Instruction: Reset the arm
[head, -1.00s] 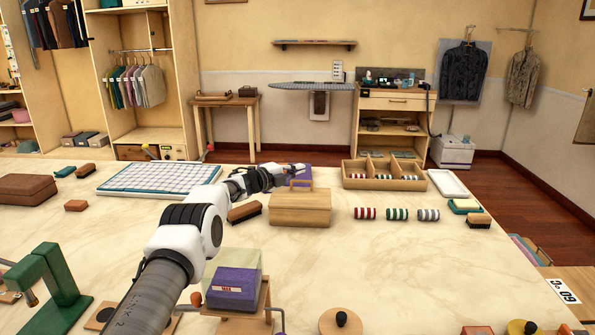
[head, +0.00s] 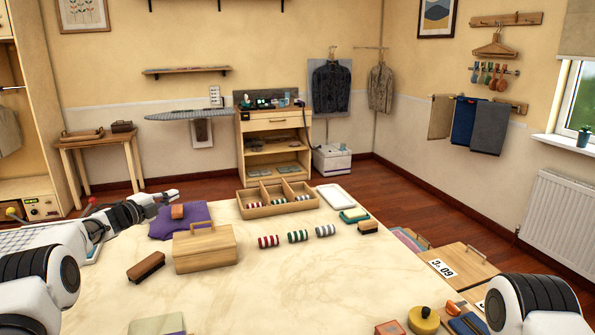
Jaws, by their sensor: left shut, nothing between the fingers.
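My left arm comes in from the left edge, and its gripper (head: 172,195) is shut and empty. It points right, at the far left edge of the table (head: 310,275), by the back of a folded purple cloth (head: 201,218). I cannot tell whether it touches the cloth. A small orange-brown block (head: 178,211) lies on the cloth. My right arm shows only as a white and black link in the lower right corner; its gripper is out of view.
On the table stand a lidded wooden box (head: 204,252), a brown brush (head: 146,266), several striped rolls and a divided wooden tray (head: 255,211). A white tray (head: 334,195) lies at the far right edge. The middle front of the table is clear.

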